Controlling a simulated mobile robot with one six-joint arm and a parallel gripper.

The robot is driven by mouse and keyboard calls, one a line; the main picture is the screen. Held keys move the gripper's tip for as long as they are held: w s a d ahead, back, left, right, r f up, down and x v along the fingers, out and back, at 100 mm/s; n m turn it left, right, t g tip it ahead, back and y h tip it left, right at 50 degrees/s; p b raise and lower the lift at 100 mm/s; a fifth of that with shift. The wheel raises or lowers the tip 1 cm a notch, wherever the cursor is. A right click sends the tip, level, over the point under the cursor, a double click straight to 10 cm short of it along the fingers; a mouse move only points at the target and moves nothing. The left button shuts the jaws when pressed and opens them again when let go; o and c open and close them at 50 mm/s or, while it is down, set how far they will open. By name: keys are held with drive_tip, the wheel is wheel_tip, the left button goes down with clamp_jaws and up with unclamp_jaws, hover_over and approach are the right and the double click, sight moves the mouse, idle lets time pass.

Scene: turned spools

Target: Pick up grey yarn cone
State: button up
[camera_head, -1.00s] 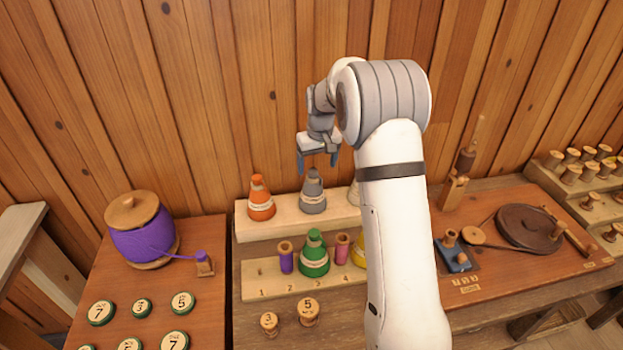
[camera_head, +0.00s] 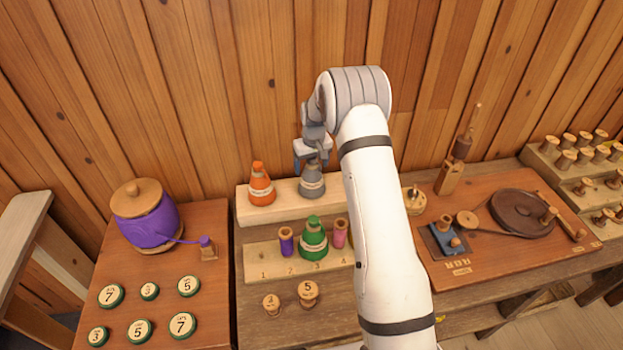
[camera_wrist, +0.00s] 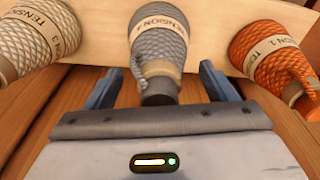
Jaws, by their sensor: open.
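The grey yarn cone (camera_head: 311,183) stands upright on the upper shelf of the wooden stepped rack, beside the orange cone. In the wrist view the grey cone (camera_wrist: 158,48) carries a band reading TENSION, and its dark tip points toward my gripper. My gripper (camera_head: 311,158) is open and empty, right above the grey cone. In the wrist view my gripper's blue fingers (camera_wrist: 160,80) sit on either side of the cone's tip, with a gap showing on both sides.
The orange cone (camera_head: 261,186) stands left of the grey one, and a pale cone (camera_wrist: 38,42) flanks it on the other side. A green cone (camera_head: 313,240) and small spools stand on the lower step (camera_head: 263,262). A plank wall rises close behind.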

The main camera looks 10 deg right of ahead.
clamp_jaws()
idle(0.8)
